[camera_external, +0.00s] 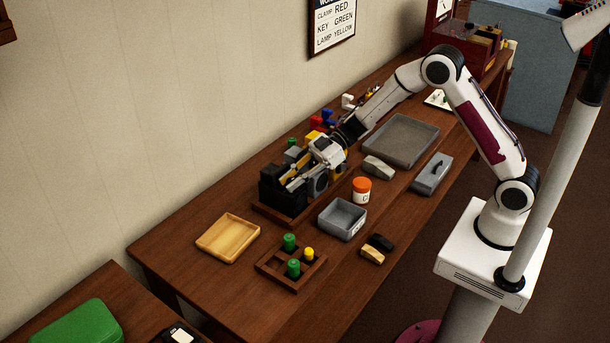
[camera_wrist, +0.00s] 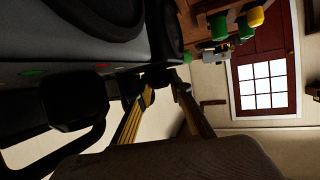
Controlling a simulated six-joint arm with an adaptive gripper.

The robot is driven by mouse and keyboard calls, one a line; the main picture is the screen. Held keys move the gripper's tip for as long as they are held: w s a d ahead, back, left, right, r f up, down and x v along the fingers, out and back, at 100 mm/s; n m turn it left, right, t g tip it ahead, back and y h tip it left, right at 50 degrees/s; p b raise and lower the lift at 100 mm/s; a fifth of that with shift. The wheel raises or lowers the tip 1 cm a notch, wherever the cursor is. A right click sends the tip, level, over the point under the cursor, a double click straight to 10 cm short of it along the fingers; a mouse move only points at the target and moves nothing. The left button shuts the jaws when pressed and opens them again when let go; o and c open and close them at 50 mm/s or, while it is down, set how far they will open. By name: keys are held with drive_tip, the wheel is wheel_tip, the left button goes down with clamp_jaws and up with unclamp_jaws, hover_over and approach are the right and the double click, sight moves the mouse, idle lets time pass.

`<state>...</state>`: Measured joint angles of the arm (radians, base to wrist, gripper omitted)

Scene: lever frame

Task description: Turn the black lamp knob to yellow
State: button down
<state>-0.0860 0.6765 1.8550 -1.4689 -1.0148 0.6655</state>
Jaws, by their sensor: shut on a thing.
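The lever frame (camera_external: 283,196), a dark block on a wooden base, stands on the bench. My gripper (camera_external: 295,184) reaches over its top from the right and hides part of it. In the wrist view my gripper (camera_wrist: 166,92) has its two fingers close together on a small black knob (camera_wrist: 157,77). The knob is dark and partly hidden, so its pointing direction cannot be read. A grey panel face (camera_wrist: 50,70) with a green and a red mark shows at left in that view. A larger black part (camera_wrist: 75,101) sits beside it.
A wall sign (camera_external: 333,25) reads clamp red, key green, lamp yellow. A wooden tray (camera_external: 228,238), a rack with green and yellow pegs (camera_external: 291,264), a grey bin (camera_external: 342,219) and an orange-lidded jar (camera_external: 362,190) stand near the frame. Bare bench lies between them.

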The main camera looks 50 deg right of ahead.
drive_tip(key=shift+r, duration=0.1)
drive_tip(key=c, duration=2.1)
unclamp_jaws()
drive_tip(key=shift+a+m+t+h, duration=0.1)
drive_tip(key=shift+m+t+h, duration=1.4)
drive_tip(key=shift+m+t, duration=1)
drive_tip(key=shift+m+t+h, duration=1.4)
drive_tip(key=shift+m+h, duration=0.7)
drive_tip(key=v, duration=0.8)
drive_tip(key=w+a+r+m+t, duration=0.2)
drive_tip(key=w+r+m, duration=0.4)
drive_tip(key=r, duration=0.1)
drive_tip(key=w+a+r+m+t, duration=0.1)
drive_tip(key=w+r+m+t, duration=0.1)
drive_tip(key=w+r+m, duration=0.4)
drive_tip(key=w+a+r+m+t, duration=0.2)
drive_tip(key=w+r+m+t, duration=0.1)
drive_tip(key=w+r+m, duration=0.2)
drive_tip(key=shift+w+a+r+m+y, duration=0.15)
drive_tip(key=shift+w+r+m, duration=0.05)
drive_tip(key=shift+w+r, duration=0.55)
drive_tip(key=shift+w+a+r+m+y, duration=0.2)
drive_tip(key=shift+w+r, duration=0.35)
drive_tip(key=shift+w, duration=0.3)
